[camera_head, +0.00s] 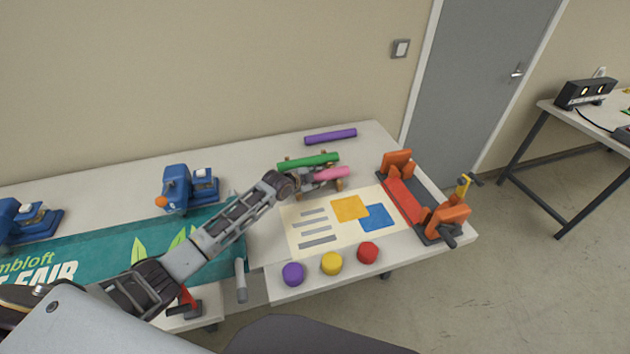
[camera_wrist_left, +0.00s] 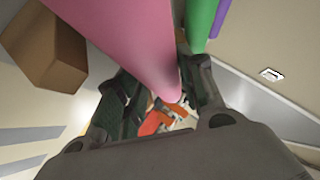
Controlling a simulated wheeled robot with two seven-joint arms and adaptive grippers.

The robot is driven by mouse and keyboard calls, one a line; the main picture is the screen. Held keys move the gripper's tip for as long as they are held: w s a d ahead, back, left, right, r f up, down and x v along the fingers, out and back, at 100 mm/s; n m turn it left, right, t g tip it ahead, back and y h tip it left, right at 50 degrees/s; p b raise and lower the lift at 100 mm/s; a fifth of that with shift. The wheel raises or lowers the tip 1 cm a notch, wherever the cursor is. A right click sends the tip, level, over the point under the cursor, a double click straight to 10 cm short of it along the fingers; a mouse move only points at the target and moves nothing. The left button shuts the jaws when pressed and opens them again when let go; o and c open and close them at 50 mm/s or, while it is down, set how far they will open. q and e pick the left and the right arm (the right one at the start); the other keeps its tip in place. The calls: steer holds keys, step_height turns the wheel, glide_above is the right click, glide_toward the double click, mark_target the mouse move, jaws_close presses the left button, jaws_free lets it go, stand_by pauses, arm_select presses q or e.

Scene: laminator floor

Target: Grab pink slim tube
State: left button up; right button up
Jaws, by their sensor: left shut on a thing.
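The pink slim tube (camera_head: 332,174) is at the back of the table, just in front of a green tube (camera_head: 308,161). My left gripper (camera_head: 318,178) is shut on the pink tube. In the left wrist view the pink tube (camera_wrist_left: 130,40) runs large from the upper left down between the two fingers (camera_wrist_left: 160,105). The green tube (camera_wrist_left: 200,22) and a purple tube (camera_wrist_left: 221,15) lie beyond it. My right gripper is not in view.
Small brown blocks (camera_head: 337,186) stand by the tubes. The purple tube (camera_head: 330,136) lies near the back edge. A poster sheet (camera_head: 325,236), an orange clamp device (camera_head: 408,200), coloured round pieces (camera_head: 332,263) and a blue machine (camera_head: 185,188) are nearby.

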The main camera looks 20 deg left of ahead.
arm_select(q)
steer(key=shift+r+b, duration=0.35)
steer(key=shift+r, duration=4.05)
steer(key=shift+r, duration=0.1)
